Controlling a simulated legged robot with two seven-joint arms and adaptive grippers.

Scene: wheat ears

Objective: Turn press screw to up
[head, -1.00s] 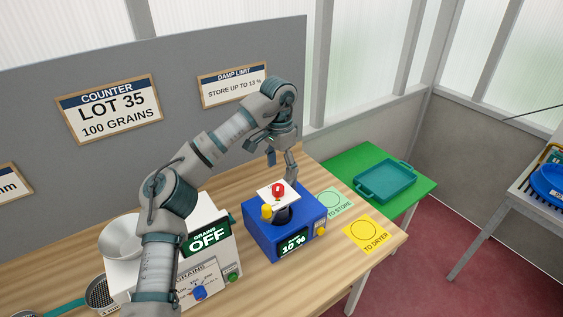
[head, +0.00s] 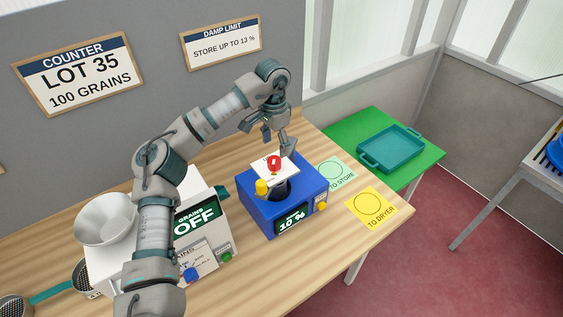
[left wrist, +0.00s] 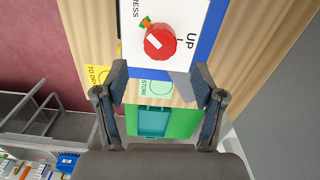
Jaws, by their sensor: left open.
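The press screw is a red knob (head: 274,163) on a white plate (head: 287,172) on top of the blue meter (head: 253,203), whose display reads 10 %. The left wrist view shows the red knob (left wrist: 160,42) closer. Its green and orange pointer end is toward the partly cut-off PRESS label at upper left, and the UP label (left wrist: 191,41) is to the right. My left gripper (head: 276,142) is open and empty, just behind and above the knob. In the left wrist view its fingers (left wrist: 161,74) stand apart below the knob, not touching it. My right gripper is not in view.
A white grain counter (head: 203,222) reading OFF, with a funnel (head: 105,220), stands left of the meter. A green TO STORE mat (head: 333,173) and a yellow TO DRYER mat (head: 369,208) lie right. A teal tray (head: 391,149) is on the green table. A grey wall panel (head: 150,110) stands behind.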

